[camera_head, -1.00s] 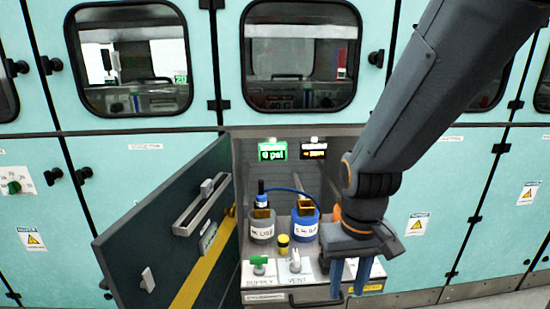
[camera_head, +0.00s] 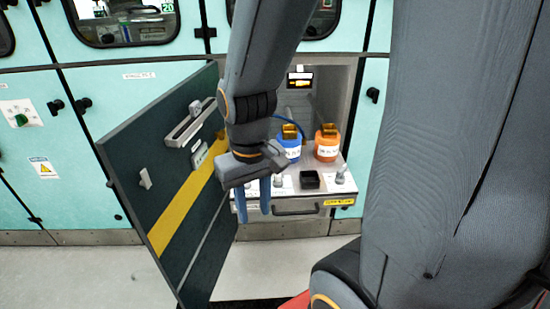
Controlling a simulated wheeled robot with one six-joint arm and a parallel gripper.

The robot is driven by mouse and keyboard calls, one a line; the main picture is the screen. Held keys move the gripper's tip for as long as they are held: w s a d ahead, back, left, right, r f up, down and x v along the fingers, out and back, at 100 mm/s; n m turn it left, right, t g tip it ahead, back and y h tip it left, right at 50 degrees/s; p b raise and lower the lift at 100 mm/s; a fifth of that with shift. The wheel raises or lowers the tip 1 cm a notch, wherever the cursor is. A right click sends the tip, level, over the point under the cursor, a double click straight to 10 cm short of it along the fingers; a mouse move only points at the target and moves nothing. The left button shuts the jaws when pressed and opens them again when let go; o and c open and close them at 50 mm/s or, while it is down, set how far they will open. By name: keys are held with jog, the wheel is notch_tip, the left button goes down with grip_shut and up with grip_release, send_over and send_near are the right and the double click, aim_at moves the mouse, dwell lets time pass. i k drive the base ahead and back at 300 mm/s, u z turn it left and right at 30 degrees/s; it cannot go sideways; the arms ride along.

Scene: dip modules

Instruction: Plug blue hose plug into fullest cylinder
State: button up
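My gripper (camera_head: 253,208) points down in front of the left part of the open cabinet bay. Its two blue fingers are apart with nothing seen between them. A blue cylinder (camera_head: 290,149) with a white label and a brown top stands in the bay, just right of my gripper. An orange cylinder (camera_head: 327,151) with a similar label and top stands to its right. Part of the blue hose (camera_head: 286,119) curves behind the blue cylinder. The hose's plug end and the left side of the bay are hidden behind my arm. The cylinders' fill levels cannot be read.
A dark green door (camera_head: 150,165) with a yellow stripe stands open on the left, close to my gripper. The bay's front shelf carries a black square holder (camera_head: 309,180) and a valve knob (camera_head: 341,173). A lit amber display (camera_head: 300,82) is on the bay's back wall.

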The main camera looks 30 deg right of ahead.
aim_at(328, 139)
jog(key=k, duration=0.3)
jog(key=z, duration=2.5)
jog(key=i, duration=1.05)
jog(key=u, duration=2.1)
